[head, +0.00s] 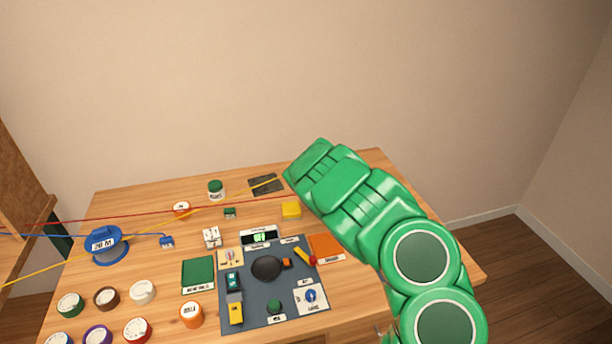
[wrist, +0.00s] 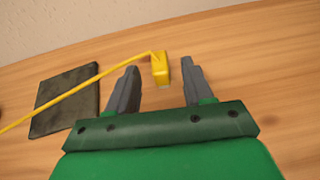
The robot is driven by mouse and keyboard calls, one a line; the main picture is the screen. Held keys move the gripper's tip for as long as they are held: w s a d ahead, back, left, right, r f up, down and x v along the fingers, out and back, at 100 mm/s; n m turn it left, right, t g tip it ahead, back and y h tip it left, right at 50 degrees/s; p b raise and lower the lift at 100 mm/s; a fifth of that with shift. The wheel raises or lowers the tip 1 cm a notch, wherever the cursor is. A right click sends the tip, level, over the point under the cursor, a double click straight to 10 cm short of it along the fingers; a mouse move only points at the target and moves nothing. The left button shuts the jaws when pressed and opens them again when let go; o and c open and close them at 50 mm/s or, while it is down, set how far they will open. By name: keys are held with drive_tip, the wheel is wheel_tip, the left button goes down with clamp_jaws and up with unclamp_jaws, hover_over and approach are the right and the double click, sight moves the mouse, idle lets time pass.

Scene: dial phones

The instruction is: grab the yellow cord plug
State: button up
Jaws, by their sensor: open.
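The yellow cord plug (wrist: 161,70) is a small upright yellow block on the wooden table, with the yellow cord (wrist: 95,80) running off its top to the left. In the wrist view my gripper (wrist: 160,64) is open, with one grey finger on each side of the plug and gaps on both sides. I cannot tell how far above the table the fingertips are. In the head view the yellow cord (head: 250,193) runs to my green arm, which hides the plug and the fingers.
A dark flat square (wrist: 68,98) lies left of the plug; it also shows in the head view (head: 266,185). A red cord (head: 140,213) crosses the table. A grey panel (head: 255,322) with dials and several jars fill the front.

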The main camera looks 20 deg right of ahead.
drive_tip(key=shift+x, duration=1.8)
drive_tip(key=shift+s+f, duration=0.1)
clamp_jaws()
